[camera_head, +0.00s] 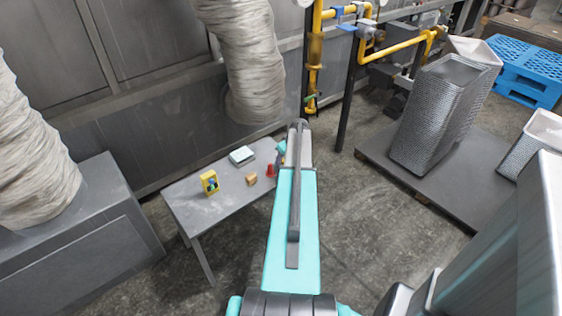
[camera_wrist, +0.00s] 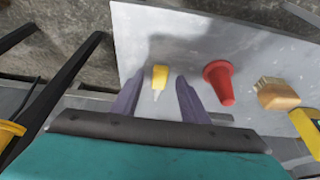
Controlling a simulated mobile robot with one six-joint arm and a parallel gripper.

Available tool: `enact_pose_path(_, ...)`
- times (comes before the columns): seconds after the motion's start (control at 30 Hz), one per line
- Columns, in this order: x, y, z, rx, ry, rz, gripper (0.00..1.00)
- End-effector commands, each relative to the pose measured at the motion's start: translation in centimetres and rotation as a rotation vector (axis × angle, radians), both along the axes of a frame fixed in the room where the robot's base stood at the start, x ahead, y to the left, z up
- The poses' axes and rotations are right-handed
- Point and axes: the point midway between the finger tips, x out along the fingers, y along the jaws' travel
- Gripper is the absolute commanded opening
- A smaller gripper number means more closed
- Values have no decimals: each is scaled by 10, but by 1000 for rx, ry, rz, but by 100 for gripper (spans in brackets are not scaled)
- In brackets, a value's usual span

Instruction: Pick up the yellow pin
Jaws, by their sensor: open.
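The yellow pin (camera_wrist: 160,75) is in the wrist view, a small yellow piece with a pale thin tip pointing towards my gripper. It is over the grey table (camera_wrist: 150,40), close to the table's left edge in that view. My gripper (camera_wrist: 158,84) is open, with its two purple-grey fingers on either side of the pin as seen from the wrist. I cannot tell how much height separates fingers and pin. In the head view the pin is not visible, and my arm covers that end of the table (camera_head: 185,215).
A red cone (camera_wrist: 219,82) stands just right of the pin, then a wooden brush (camera_wrist: 275,93) and a yellow box (camera_wrist: 306,128). A pale book-like block (camera_head: 242,155) lies at the table's back. Metal bins (camera_head: 435,115) stand on a platform at right.

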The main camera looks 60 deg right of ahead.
Motion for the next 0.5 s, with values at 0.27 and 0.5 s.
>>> enact_pose_path(0.27, -1, 0, 0, 0, 0, -1, 41)
enact_pose_path(0.5, -1, 0, 0, 0, 0, -1, 25)
